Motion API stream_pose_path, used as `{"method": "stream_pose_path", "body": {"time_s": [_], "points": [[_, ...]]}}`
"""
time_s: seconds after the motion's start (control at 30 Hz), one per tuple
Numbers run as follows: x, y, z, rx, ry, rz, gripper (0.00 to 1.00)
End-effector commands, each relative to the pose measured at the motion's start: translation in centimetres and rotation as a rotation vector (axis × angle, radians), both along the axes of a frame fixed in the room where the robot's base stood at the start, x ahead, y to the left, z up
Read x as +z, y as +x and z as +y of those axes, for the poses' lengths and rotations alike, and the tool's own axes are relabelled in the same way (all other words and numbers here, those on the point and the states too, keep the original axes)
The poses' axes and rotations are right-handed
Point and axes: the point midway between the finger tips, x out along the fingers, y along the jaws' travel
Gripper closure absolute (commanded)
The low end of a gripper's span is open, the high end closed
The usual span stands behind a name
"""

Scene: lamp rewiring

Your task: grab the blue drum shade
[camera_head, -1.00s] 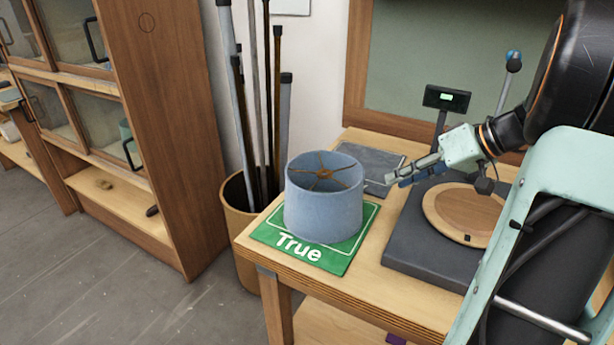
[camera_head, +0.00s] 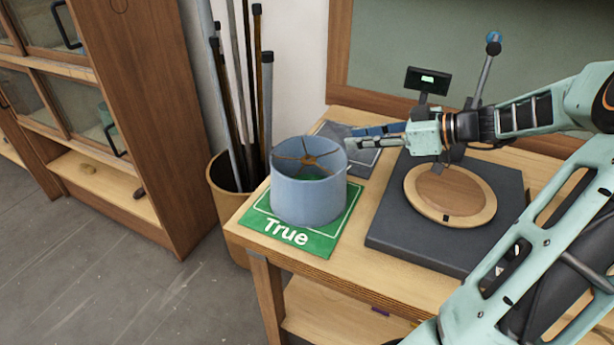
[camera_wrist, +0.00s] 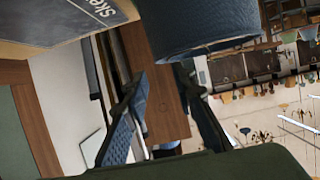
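The blue drum shade (camera_head: 308,200) stands upright on a green mat marked "True" (camera_head: 258,222) at the table's left front corner. Its open top shows a brown spoked ring. My gripper (camera_head: 349,138) is level, pointing left, with its fingertips close to the shade's right rear rim. In the wrist view the shade (camera_wrist: 200,25) fills the upper middle, beside the fingers and not between them. The two fingers of my gripper (camera_wrist: 162,82) are apart with nothing between them. Whether a fingertip touches the shade I cannot tell.
A dark plate (camera_head: 366,160) lies behind the shade. To its right is a black base (camera_head: 400,225) with a round wooden disc (camera_head: 450,192), a small display (camera_head: 427,81) and a blue-knobbed lever (camera_head: 493,40). A bin of poles (camera_head: 228,185) stands left of the table.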

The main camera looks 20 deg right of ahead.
Motion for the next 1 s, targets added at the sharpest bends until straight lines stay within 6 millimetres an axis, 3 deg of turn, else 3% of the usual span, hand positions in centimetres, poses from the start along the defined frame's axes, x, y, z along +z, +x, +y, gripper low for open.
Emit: {"method": "stream_pose_path", "body": {"time_s": [0.6, 0.9, 1.0], "points": [[-2.4, 5.2, 4.5, 0.001, 0.003, 0.001, 0.76], [-2.7, 5.5, 4.8, -0.002, 0.000, 0.002, 0.76], [-2.7, 5.5, 4.8, -0.001, 0.001, 0.002, 0.87]]}}
